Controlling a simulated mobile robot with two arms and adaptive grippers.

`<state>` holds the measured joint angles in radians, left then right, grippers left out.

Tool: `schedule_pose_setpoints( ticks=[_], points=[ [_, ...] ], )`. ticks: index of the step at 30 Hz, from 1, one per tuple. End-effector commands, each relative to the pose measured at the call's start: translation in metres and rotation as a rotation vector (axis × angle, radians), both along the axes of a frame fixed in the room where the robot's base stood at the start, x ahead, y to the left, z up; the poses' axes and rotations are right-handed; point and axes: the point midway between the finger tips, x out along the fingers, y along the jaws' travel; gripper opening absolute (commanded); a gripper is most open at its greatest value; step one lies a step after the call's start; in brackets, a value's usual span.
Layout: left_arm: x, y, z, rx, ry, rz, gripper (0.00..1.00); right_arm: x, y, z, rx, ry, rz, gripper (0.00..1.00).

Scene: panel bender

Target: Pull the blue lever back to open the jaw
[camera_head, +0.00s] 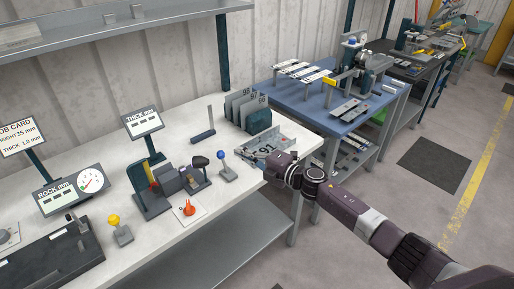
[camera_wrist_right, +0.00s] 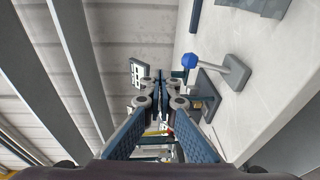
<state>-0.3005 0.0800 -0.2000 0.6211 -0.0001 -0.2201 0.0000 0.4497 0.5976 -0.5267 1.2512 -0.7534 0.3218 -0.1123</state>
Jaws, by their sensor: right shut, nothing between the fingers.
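The blue lever is a short grey post with a blue ball knob (camera_head: 221,154) on a grey base, standing near the right end of the white bench. In the right wrist view its blue knob (camera_wrist_right: 189,60) shows right of the fingertips, apart from them. The dark bender with its grey jaw blocks (camera_head: 168,181) stands left of the lever; whether the jaw is open is too small to tell. My right gripper (camera_head: 262,172) is right of the lever, near the bench edge. Its fingers meet at the tips (camera_wrist_right: 159,78) and hold nothing. My left gripper is not in view.
A yellow-knobbed lever (camera_head: 114,220) and a red knob (camera_head: 188,208) stand along the front of the white bench (camera_head: 95,180). A numbered rack (camera_head: 245,108) stands behind the gripper. A blue table (camera_head: 300,95) with other equipment is beyond.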

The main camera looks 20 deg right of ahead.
Motion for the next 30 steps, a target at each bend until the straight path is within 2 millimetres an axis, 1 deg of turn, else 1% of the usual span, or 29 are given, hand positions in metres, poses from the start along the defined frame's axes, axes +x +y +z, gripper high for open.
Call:
schedule_pose_setpoints(
  ticks=[1, 4, 7, 10, 13, 15, 17, 25, 30],
  points=[
    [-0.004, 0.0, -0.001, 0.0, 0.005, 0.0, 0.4, -0.007, -0.004, 0.004, -0.006, 0.0, 0.002, 0.0],
    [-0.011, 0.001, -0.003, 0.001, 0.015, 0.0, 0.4, -0.019, -0.013, 0.015, -0.005, 0.001, 0.0, 0.0],
    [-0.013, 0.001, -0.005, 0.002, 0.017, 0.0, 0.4, -0.03, -0.02, 0.025, -0.005, 0.001, 0.001, 0.0],
    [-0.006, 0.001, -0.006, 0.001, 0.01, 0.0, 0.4, -0.04, -0.026, 0.036, -0.004, 0.001, 0.002, 0.0],
    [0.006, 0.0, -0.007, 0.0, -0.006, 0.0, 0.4, -0.047, -0.032, 0.043, -0.002, 0.002, 0.001, 0.0],
    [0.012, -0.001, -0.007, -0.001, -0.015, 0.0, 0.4, -0.051, -0.033, 0.047, -0.001, 0.002, 0.002, 0.0],
    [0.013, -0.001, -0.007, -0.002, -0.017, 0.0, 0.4, -0.053, -0.035, 0.05, -0.001, 0.002, 0.001, 0.0],
    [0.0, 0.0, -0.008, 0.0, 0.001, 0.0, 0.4, -0.055, -0.036, 0.053, 0.001, 0.002, 0.001, 0.0],
    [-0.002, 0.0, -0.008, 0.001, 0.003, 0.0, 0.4, -0.055, -0.036, 0.053, 0.001, 0.002, 0.001, 0.0]
  ],
)
